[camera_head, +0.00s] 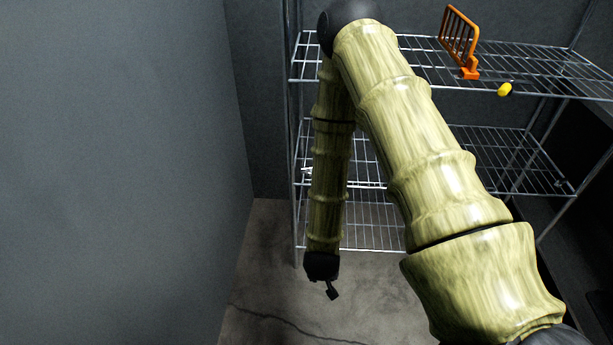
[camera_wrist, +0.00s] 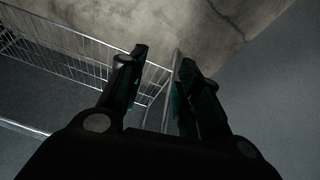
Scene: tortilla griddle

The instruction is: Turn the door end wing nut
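No wing nut can be made out for certain. A small pale fitting (camera_head: 307,171) sits at the left post of the middle wire shelf, and another small pale fitting (camera_head: 558,183) sits at that shelf's right side. They are too small to tell what they are. My gripper (camera_wrist: 163,60) is open and empty in the wrist view, its two dark fingers apart. In the head view it hangs low in front of the rack's left part, where only a small dark part of it (camera_head: 332,291) shows. My arm hides much of the middle shelf.
The wire rack (camera_head: 297,215) has several shelves; it also shows in the wrist view (camera_wrist: 75,48). An orange grid piece (camera_head: 459,36) stands on the top shelf, with a yellow knob-like object (camera_head: 504,89) at the front edge. A grey wall (camera_head: 120,170) bounds the left. Cracked concrete floor (camera_head: 265,290) lies open in front.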

